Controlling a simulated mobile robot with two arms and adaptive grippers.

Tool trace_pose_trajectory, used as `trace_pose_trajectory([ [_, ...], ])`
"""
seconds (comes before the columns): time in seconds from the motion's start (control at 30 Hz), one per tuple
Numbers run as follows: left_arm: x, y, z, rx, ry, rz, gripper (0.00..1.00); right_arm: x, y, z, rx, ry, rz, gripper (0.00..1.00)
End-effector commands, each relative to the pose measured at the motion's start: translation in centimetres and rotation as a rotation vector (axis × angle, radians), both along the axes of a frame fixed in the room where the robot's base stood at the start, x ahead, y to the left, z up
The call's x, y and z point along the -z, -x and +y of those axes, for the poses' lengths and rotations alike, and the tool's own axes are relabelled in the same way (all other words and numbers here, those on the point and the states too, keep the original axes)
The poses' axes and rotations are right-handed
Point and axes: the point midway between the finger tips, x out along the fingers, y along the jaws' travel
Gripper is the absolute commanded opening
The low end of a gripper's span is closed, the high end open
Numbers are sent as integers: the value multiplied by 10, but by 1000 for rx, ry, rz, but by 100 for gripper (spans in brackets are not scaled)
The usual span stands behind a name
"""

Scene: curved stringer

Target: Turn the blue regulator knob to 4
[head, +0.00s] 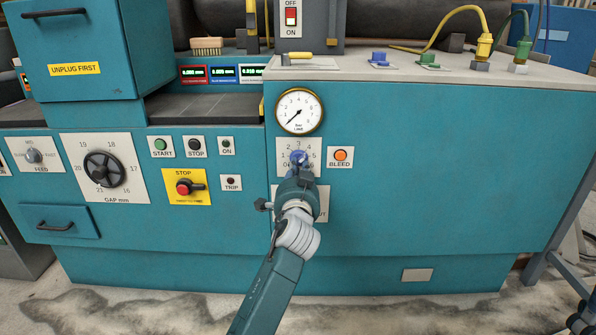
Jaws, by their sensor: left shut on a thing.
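The blue regulator knob (299,156) sits on a pale dial plate (283,147) with printed numbers, on the teal machine's front panel. My left gripper (299,164) is at the knob and shut on it, reaching up from below. The gripper hides the lower part of the knob and plate, and I cannot tell which number the knob points to. The round pressure gauge (299,111) just above has its needle toward the lower left, at the low end. My right gripper is not in view.
An orange BLEED button (341,155) is close to the knob's right. A TRIP plate (231,183) and a red STOP button (184,188) lie to the left. Hose fittings (484,46) stand on the top right. The panel further right is clear.

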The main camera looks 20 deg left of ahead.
Motion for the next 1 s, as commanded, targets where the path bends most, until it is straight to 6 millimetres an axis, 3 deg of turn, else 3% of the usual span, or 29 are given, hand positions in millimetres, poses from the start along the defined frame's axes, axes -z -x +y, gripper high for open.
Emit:
trace_pose_trajectory([
  [0.3, 4, 0, -1, -1, 112, -26, 0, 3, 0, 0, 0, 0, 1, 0],
  [0.83, 4, 0, -1, 0, 131, -30, 0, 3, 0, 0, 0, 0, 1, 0],
  [0.87, 4, 0, -1, 0, 131, -30, 19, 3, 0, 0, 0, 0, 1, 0],
  [0.9, 4, 0, -1, 0, 131, -30, 27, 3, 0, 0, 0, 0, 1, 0],
  [0.93, 4, 0, -1, -1, 131, -31, 33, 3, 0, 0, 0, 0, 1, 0],
  [1.0, 3, 0, -1, 0, 130, -32, 34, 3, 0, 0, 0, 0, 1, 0],
])
